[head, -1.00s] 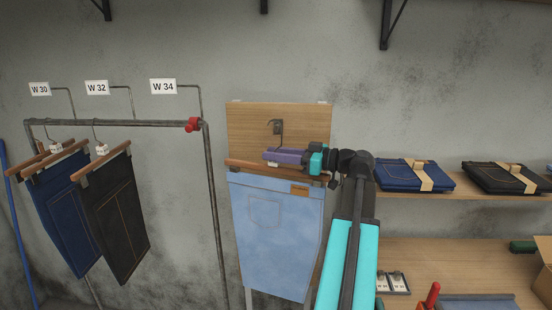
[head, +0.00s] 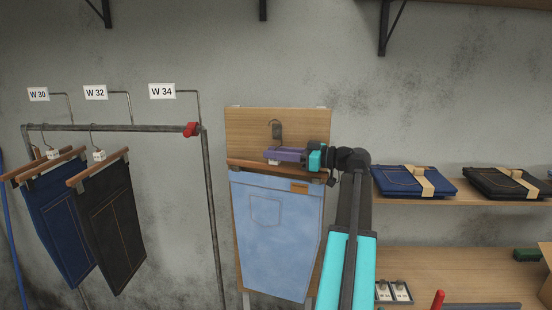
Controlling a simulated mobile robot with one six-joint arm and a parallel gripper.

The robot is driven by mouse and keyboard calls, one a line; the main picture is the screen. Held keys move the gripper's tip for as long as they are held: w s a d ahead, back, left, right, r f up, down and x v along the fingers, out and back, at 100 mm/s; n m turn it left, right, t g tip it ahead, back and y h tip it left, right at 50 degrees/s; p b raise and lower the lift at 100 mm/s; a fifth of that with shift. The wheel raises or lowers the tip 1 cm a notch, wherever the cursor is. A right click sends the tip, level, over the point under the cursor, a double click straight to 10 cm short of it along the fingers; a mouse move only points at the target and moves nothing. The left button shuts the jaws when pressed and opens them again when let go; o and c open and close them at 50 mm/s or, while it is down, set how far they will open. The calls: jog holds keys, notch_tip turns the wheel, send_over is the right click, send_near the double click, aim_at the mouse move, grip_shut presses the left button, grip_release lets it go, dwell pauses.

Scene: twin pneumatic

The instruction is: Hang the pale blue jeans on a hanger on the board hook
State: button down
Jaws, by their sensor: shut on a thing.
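The pale blue jeans (head: 277,235) hang by the waist from a hanger with a brown wooden bar (head: 250,166), in front of the wooden board (head: 241,126). My gripper (head: 275,155), with purple fingers, is shut on the hanger just above the bar, near its middle. A small dark board hook (head: 277,131) shows on the board just above my gripper. A thin curved wire, apparently the hanger's hook, shows at the board hook's top left. I cannot tell whether they touch. The fingers hide the hanger's neck.
A pipe rail (head: 120,127) at left carries dark blue jeans (head: 62,215) and black jeans (head: 112,225) on hangers. A red clamp (head: 191,130) sits at its right end. Folded jeans (head: 412,181) lie on a shelf at right, above a wooden bench (head: 450,270).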

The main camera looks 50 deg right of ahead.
jog(key=shift+w+d+r+b, duration=0.1)
jog(key=shift+w+d+b, duration=0.3)
jog(key=shift+d, duration=0.15)
jog(key=shift+s+a, duration=0.1)
jog(key=shift+s, duration=0.05)
jog(key=shift+f+p, duration=0.4)
jog(key=shift+f, duration=1.3)
